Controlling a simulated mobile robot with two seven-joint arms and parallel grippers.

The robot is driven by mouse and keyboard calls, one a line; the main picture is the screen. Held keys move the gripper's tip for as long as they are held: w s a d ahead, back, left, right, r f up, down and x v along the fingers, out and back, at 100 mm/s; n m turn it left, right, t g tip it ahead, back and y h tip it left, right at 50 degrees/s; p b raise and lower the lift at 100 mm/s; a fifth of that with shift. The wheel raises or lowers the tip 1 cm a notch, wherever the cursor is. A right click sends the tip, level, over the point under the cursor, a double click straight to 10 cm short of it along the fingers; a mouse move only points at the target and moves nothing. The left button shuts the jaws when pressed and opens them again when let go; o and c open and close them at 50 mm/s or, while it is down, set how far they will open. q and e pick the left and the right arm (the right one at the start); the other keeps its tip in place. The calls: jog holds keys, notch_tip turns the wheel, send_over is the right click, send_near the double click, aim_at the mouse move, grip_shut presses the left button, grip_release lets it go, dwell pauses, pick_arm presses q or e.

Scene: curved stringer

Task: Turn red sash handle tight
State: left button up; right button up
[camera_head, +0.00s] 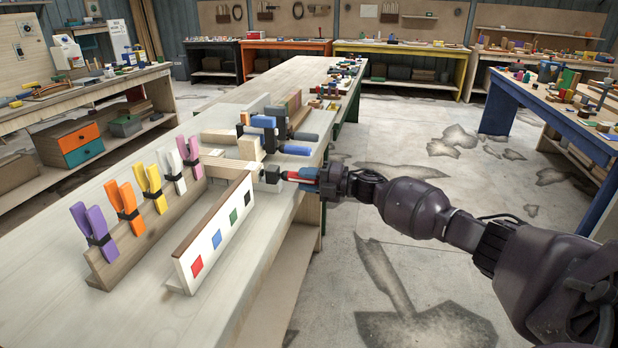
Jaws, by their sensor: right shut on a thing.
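The red sash handle (297,181) sticks out over the right edge of the long pale workbench (225,300), from a clamp with a dark end block (272,174). My right gripper (310,180) reaches in from the right and is shut on the red handle, hiding part of it. The clamp sits at the end of pale wooden pieces (250,149). A blue clamp part (263,121) and dark grey-blue handles (295,150) lie just behind. How tight the clamp is cannot be told. My left gripper is not in view.
A rack holds several coloured clips, including a purple one (93,228). A white board (210,240) with coloured squares stands beside it, left of the clamp. More tools lie further back on the bench. Open concrete floor (400,270) lies to the right.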

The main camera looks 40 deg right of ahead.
jog(key=shift+r+m, duration=0.2)
jog(key=shift+m, duration=0.8)
jog(key=m+p, duration=0.1)
jog(key=m, duration=0.2)
jog(key=shift+m+p, duration=0.3)
jog(key=m, duration=0.2)
jog(key=shift+m+p, duration=0.4)
jog(key=shift+m, duration=0.9)
jog(key=m+p, duration=0.1)
jog(key=m, duration=0.1)
jog(key=shift+d+m, duration=0.1)
jog(key=shift+m, duration=0.2)
jog(key=m, duration=0.3)
jog(key=shift+w+m+p, duration=0.1)
jog(key=shift+m+p, duration=0.2)
jog(key=shift+m, duration=0.6)
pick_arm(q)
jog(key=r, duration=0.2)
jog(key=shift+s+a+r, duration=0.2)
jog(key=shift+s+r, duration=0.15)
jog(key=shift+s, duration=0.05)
pick_arm(e)
jog(key=shift+m, duration=0.3)
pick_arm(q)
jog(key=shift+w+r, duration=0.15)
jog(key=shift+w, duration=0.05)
